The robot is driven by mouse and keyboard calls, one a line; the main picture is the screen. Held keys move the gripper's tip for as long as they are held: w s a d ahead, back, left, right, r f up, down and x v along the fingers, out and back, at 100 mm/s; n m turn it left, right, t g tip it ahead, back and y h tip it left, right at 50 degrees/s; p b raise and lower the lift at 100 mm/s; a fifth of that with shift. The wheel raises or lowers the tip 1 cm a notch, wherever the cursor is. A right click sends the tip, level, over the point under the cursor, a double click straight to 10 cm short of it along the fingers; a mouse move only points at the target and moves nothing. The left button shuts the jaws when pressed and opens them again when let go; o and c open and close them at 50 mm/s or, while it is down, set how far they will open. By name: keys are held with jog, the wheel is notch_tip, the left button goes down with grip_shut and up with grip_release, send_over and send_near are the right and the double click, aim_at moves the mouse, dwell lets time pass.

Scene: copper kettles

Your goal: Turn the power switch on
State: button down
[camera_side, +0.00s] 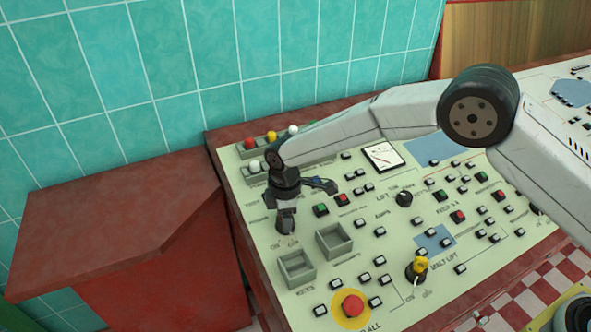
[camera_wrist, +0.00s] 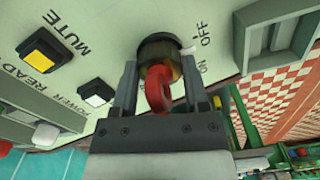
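The power switch (camera_wrist: 158,88) shows in the wrist view as a red handle on a round, dark brass-coloured base, with ON and OFF lettering to its right. My gripper (camera_wrist: 158,90) has one finger on each side of the red handle. Slim gaps show between the fingers and the handle, so it looks open around it. The fingertips are close to the switch base; whether they touch it I cannot tell. In the side view, my gripper (camera_side: 286,222) points down at the panel's left part, just above ON and OFF marks, and hides the switch.
The pale control panel (camera_side: 370,225) carries several buttons. Two grey boxes (camera_side: 333,240), a red emergency button (camera_side: 352,306) and a yellow-handled switch (camera_side: 419,264) stand right of and below my gripper. A rail of coloured lamps (camera_side: 271,136) is behind. A red cabinet (camera_side: 120,235) stands left.

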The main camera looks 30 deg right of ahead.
jog(key=shift+m, duration=4.6)
jog(key=shift+c, duration=0.5)
grip_release()
jog(key=shift+r, duration=0.1)
jog(key=shift+r, duration=3.85)
